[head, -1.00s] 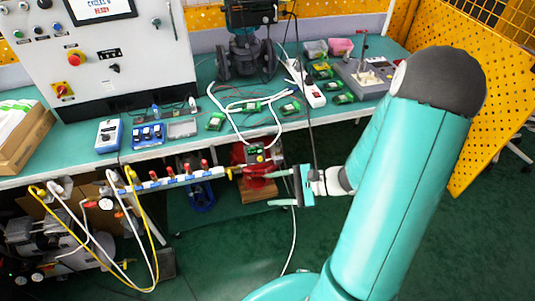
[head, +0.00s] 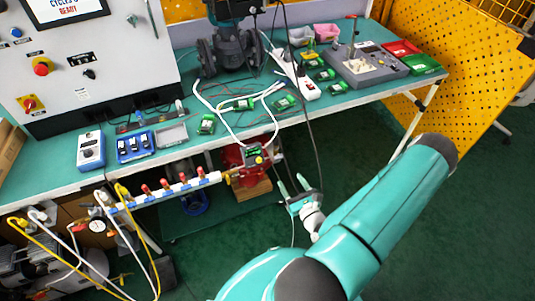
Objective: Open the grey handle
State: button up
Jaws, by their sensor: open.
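I cannot clearly make out a grey handle in the head view. A white and blue manifold (head: 167,192) with several small red-topped valves runs along below the bench's front edge. A red pump-like unit (head: 240,163) sits at its right end, with a small green and black module on top. My gripper (head: 292,184) is open and empty, with its two teal fingers apart and pointing up and away, over the floor. It is to the right of the red unit and appears apart from it.
The teal bench (head: 385,93) carries a control cabinet (head: 95,45), a dark valve assembly (head: 232,47), a grey fixture (head: 365,65), small green boards and a power strip (head: 302,80). Cables hang down behind my gripper. Yellow perforated panels (head: 460,70) stand at right. The green floor is clear at lower right.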

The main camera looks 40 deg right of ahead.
aim_at(280, 158)
jog(key=shift+h, duration=0.3)
jog(key=x, duration=1.3)
jog(key=shift+d+f, duration=0.3)
jog(key=shift+d, duration=0.1)
jog(key=c, duration=1)
jog(key=shift+m, duration=1.8)
jog(key=o, duration=1)
